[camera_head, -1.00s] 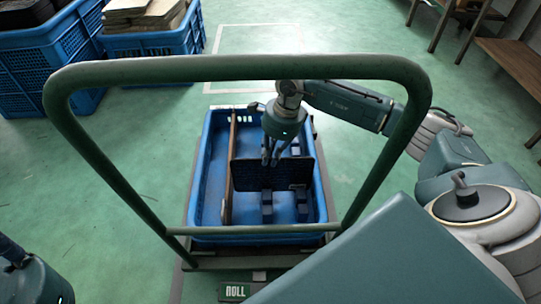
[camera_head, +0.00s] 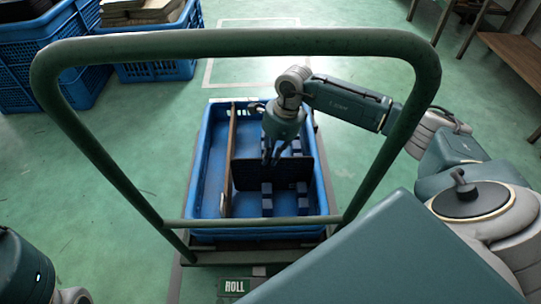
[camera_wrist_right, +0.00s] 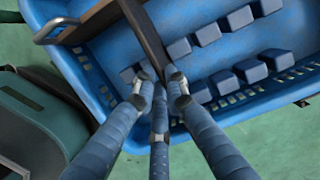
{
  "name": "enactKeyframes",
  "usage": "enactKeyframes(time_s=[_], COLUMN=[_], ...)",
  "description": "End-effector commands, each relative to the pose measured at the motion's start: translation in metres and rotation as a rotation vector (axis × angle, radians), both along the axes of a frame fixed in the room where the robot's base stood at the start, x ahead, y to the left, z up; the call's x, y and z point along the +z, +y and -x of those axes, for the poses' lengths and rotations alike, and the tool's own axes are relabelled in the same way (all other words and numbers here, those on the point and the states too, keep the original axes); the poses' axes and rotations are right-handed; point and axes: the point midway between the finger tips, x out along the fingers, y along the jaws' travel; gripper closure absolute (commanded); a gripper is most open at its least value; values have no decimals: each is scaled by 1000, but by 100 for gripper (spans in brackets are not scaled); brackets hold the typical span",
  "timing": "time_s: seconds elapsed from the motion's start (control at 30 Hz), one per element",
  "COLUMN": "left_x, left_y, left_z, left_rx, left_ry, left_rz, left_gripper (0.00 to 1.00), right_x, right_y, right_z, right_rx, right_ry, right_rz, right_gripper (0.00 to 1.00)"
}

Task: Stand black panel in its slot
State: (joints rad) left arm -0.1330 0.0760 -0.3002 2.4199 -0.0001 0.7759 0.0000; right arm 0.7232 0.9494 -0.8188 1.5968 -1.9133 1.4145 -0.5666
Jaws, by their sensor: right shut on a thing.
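The black panel (camera_head: 254,174) is upright inside the blue crate (camera_head: 193,215), crossing its right part from near the brown divider to near the right wall. My right gripper (camera_head: 269,163) is shut on the panel's upper edge. In the right wrist view the fingertips (camera_wrist_right: 160,87) pinch the dark panel (camera_wrist_right: 143,35) edge-on. Rows of dark blue blocks (camera_head: 267,208) on the crate floor form the slots. The panel hides part of them, so I cannot tell whether its lower edge is between the blocks. My left gripper is not in view.
The brown divider (camera_head: 229,165) stands lengthwise in the crate. The crate's left part is empty. The trolley's green handle (camera_head: 240,42) arches in front of the crate. Other blue crates (camera_head: 165,69) stand at the upper left, and a wooden bench (camera_head: 512,55) at the upper right.

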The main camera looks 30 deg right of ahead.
Motion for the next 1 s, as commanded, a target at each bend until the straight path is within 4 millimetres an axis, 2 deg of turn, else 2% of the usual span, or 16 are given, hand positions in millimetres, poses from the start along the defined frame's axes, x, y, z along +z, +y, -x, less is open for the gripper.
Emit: enactKeyframes(time_s=[0.1, 0.13, 0.23, 0.5, 0.63, 0.77, 1.0], left_x=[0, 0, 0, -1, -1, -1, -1], left_y=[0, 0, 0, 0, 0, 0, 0], left_z=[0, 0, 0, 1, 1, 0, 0], left_rx=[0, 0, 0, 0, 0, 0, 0], left_ry=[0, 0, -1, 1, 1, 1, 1], left_rz=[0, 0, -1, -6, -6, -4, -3], left_gripper=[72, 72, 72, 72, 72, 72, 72], right_x=[0, 0, 0, 0, 7, 27, 78], right_y=[0, 0, 0, 0, -1, -6, -14], right_z=[0, 0, 0, 0, 0, 2, 7], right_rx=[0, 0, 0, 0, -1, -1, -1], right_ry=[0, 0, 0, 1, 0, -3, -4], right_rz=[0, 0, 0, -1, 0, 2, 1], right_gripper=[100, 86, 67, 66, 66, 66, 66])
